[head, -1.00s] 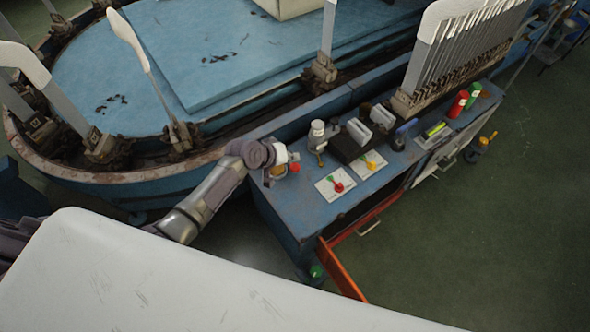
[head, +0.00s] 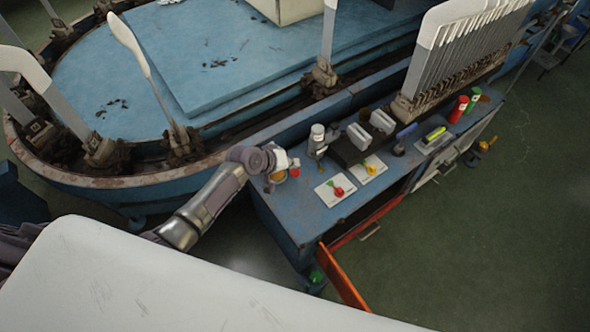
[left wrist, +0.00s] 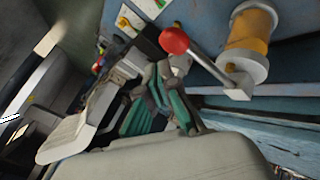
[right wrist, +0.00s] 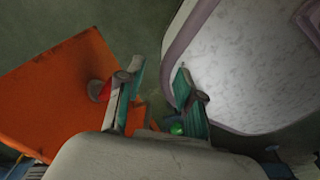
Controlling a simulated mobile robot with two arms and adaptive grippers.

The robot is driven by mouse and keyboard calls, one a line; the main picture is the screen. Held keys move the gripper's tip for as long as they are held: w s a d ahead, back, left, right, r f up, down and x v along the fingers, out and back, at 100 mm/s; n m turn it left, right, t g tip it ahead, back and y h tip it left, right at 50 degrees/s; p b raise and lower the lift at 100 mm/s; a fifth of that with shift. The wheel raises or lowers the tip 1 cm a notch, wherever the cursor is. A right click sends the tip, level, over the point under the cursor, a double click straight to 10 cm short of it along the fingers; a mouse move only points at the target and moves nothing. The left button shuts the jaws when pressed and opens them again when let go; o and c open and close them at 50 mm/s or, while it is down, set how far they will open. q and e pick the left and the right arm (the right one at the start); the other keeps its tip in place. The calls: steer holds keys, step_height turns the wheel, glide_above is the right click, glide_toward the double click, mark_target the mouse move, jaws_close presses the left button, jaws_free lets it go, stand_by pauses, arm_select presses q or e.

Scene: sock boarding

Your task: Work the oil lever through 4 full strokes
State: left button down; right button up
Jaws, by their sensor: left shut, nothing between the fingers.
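The oil lever is a short metal arm with a red ball knob (left wrist: 174,40), seen close in the left wrist view. Its arm runs to a block at the foot of an amber oil reservoir (left wrist: 248,38). In the head view the red knob (head: 295,173) shows small at the near left end of the blue bench. My left gripper (head: 285,162) is beside the lever, partly hiding the reservoir. In the left wrist view its teal fingers (left wrist: 158,88) are shut and empty, below the knob. My right gripper (right wrist: 158,72) is open and empty, away from the lever.
The blue bench (head: 300,215) carries cards with red and yellow-green knobs, a dark block and red and green cans. An orange panel (head: 342,278) juts from its near side. The blue machine (head: 160,185) with upright boards stands behind. An orange panel (right wrist: 55,95) shows near my right gripper.

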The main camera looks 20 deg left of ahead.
mark_target(292, 174)
arm_select(q)
steer(key=shift+f, duration=0.1)
stand_by(0.4)
steer(key=shift+f, duration=0.35)
stand_by(0.3)
steer(key=shift+s+d+f+b, duration=0.15)
steer(key=shift+f+b, duration=0.8)
steer(key=shift+f, duration=0.2)
steer(key=shift+s+d+f+b, duration=0.1)
steer(key=shift+f+b, duration=0.8)
steer(key=shift+f, duration=0.25)
stand_by(1.5)
stand_by(0.5)
steer(key=shift+w+a+r+p, duration=0.15)
steer(key=shift+r+p, duration=1.1)
steer(key=shift+r, duration=0.15)
steer(key=shift+w+a+r+p, duration=0.1)
steer(key=shift+a+r+p, duration=0.05)
steer(key=shift+r+p, duration=1.15)
steer(key=shift+r, duration=0.1)
steer(key=r+p, duration=0.4)
steer(key=r, duration=0.1)
steer(key=shift+w+a, duration=0.15)
steer(key=shift+a, duration=0.1)
